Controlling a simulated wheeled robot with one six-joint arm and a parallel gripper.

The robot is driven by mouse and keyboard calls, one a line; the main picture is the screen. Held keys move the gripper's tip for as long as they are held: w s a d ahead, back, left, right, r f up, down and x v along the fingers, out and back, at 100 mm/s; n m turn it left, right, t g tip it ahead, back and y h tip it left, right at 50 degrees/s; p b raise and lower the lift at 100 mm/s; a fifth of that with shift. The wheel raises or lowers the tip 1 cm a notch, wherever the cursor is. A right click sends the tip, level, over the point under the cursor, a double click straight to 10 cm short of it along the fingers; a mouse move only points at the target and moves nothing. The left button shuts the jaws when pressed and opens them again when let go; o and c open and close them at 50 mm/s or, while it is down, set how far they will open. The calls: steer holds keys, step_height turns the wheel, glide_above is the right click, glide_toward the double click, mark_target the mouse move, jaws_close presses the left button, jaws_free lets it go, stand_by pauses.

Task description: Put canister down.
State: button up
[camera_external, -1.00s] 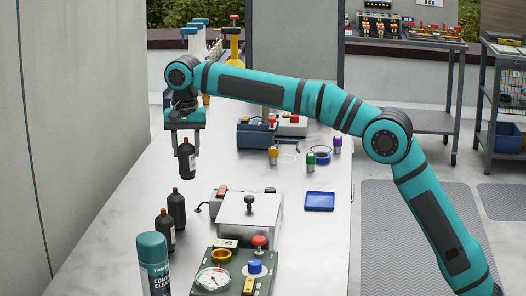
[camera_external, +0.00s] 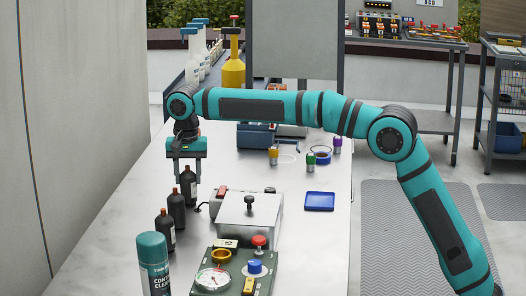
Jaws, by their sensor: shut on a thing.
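My gripper (camera_external: 187,180) points straight down at the left of the white table (camera_external: 112,222). It is shut on a small dark canister (camera_external: 189,186) with a reddish cap and a pale label. The held canister is upright, just behind two similar dark canisters. The middle one (camera_external: 176,209) and the nearest one (camera_external: 165,230) stand upright on the table in a row. The base of the held canister is partly hidden by the middle one, so I cannot tell whether it touches the table.
A white box with a black knob (camera_external: 245,220) stands right of the canisters. A green gauge panel (camera_external: 233,275) and a teal spray can (camera_external: 154,262) are in front. A blue tray (camera_external: 319,201) lies at right. The table's left strip is clear.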

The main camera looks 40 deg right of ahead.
steer(key=shift+f, duration=0.1)
steer(key=o, duration=1.2)
steer(key=shift+c, duration=0.2)
step_height(320, 180, up, 12)
steer(key=shift+f, duration=0.2)
steer(key=shift+r, duration=0.35)
steer(key=shift+d, duration=0.1)
